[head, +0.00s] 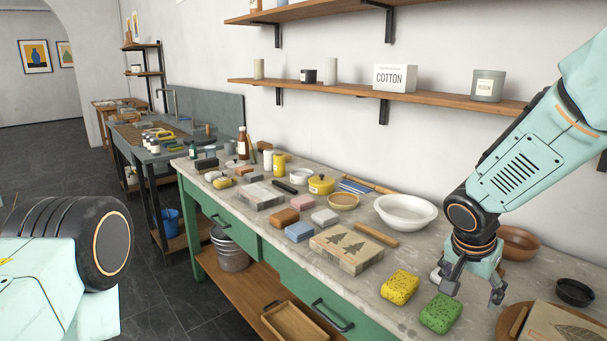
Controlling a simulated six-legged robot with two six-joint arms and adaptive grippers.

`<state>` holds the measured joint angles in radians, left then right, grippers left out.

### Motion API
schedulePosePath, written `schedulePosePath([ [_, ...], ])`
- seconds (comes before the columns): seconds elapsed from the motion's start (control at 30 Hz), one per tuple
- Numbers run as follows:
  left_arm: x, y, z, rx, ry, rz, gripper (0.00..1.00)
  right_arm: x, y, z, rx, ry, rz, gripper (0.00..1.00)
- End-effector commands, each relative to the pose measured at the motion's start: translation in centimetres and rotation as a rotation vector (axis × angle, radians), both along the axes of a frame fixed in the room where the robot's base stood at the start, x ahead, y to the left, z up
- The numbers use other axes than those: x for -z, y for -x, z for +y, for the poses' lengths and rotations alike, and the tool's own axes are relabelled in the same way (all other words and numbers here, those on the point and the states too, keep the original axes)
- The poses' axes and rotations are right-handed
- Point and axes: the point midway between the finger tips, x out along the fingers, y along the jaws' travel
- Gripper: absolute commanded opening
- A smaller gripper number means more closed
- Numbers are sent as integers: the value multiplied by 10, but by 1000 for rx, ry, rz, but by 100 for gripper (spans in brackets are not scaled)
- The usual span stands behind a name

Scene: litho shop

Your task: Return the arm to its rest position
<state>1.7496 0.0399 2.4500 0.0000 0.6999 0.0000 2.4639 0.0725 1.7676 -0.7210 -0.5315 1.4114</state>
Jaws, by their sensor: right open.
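My right arm comes in from the upper right, and its gripper (472,288) hangs over the right part of the bench top. The gripper is open, with its two fingers spread and nothing between them. A green sponge (440,313) lies on the bench just below and left of the fingers. A yellow sponge (400,287) lies left of it. Something pale behind the left finger is mostly hidden. A part of my left arm shows at the lower left, but its gripper is not in view.
The stone-topped green bench (340,292) carries a printed block (346,250), a white bowl (405,211), a brown bowl (519,242), a black dish (574,292) and several small blocks. A wall shelf (440,99) with a COTTON box (395,78) runs above, near my right arm.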

Motion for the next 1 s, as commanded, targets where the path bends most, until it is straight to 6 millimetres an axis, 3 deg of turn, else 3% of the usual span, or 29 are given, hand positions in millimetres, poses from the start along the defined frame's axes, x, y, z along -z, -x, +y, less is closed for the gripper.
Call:
schedulePosePath([
  [0.13,0,0,0,0,0,-1,43,-1,-8,4,-91,6,1,74],
  [0.37,0,0,0,0,0,0,43,6,-22,28,-306,-35,-45,74],
  [0.57,2,0,0,0,0,-1,43,33,-13,61,-527,-85,-99,74],
  [0.67,6,0,0,0,0,-1,43,72,10,79,-653,-109,-113,74],
  [0.77,11,0,0,0,0,-1,43,120,47,93,-760,-123,-111,74],
  [0.9,20,0,0,0,0,0,43,185,116,97,-842,-105,-64,74],
  [1.0,26,0,0,0,0,0,43,221,170,92,-864,-91,3,74],
])
